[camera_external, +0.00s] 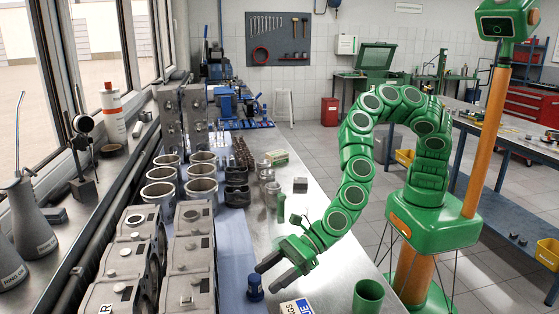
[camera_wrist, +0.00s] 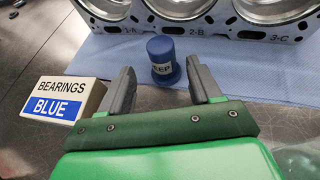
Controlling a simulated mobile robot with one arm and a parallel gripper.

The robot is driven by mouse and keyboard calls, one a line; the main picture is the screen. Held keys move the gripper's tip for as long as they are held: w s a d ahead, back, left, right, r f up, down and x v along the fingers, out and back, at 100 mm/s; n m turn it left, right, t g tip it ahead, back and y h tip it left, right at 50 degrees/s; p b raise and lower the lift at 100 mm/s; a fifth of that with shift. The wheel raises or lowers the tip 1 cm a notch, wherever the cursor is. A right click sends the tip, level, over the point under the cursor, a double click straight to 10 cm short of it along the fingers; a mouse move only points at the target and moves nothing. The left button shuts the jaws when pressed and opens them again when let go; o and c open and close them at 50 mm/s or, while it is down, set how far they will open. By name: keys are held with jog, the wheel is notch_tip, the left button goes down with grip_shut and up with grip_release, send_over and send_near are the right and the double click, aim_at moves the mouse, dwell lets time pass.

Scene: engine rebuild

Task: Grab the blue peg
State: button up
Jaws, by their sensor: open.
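The blue peg (camera_external: 255,287) stands upright at the front edge of the blue cloth, just left of my gripper. It is a short blue cylinder with a wider foot and a white label. In the wrist view the blue peg (camera_wrist: 161,60) stands beyond the jaws, between their lines and nearer the right finger. My gripper (camera_external: 269,276) is open and empty, with its grey fingers pointing toward the peg. The wrist view also shows both fingers of my gripper (camera_wrist: 161,84) spread apart. I cannot tell whether either finger touches the peg.
A box labelled "BEARINGS BLUE" (camera_wrist: 62,98) lies left of my left finger. An engine block (camera_wrist: 200,18) stands close behind the peg on the blue cloth (camera_wrist: 270,75). A green cylinder (camera_external: 367,297) is at the bench's front right. Several metal sleeves (camera_external: 201,190) stand farther back.

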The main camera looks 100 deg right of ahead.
aim_at(254, 284)
jog(key=shift+d+x, duration=0.2)
jog(key=shift+x, duration=2.35)
jog(key=shift+r, duration=0.15)
grip_shut()
jog(key=shift+r, duration=0.1)
